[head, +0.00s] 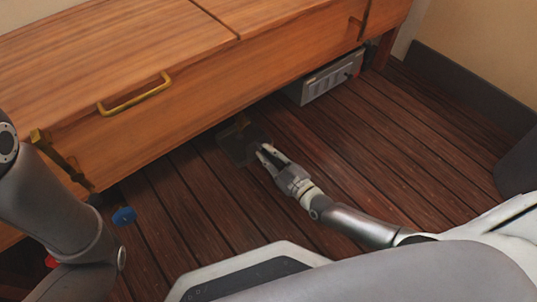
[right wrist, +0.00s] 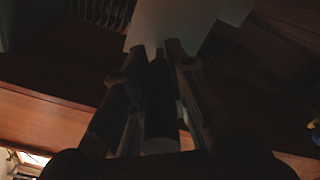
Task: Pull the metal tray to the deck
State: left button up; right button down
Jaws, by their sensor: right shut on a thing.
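The metal tray (head: 236,142) is a dark, flat, squarish piece low by the floor planks, at the front edge of the wooden cabinet. Its far part is in shadow by the cabinet's underside. My right gripper (head: 265,152) reaches in from the lower right and is shut on the tray's near edge. In the right wrist view, the fingers of my right gripper (right wrist: 165,48) meet a pale flat surface, likely the tray (right wrist: 185,18); this view is very dark. My left arm shows at the left of the head view, but its gripper is not seen.
The wooden cabinet (head: 215,75) with a yellow handle (head: 135,94) overhangs the floor. A grey metal box (head: 325,79) sits under its right part. A small blue object (head: 124,216) is at the lower left. The plank deck (head: 385,140) to the right is clear.

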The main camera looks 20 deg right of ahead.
jog(key=c, duration=1.3)
grip_release()
jog(key=shift+s, duration=0.25)
jog(key=v, duration=1.1)
jog(key=shift+s+d, duration=0.2)
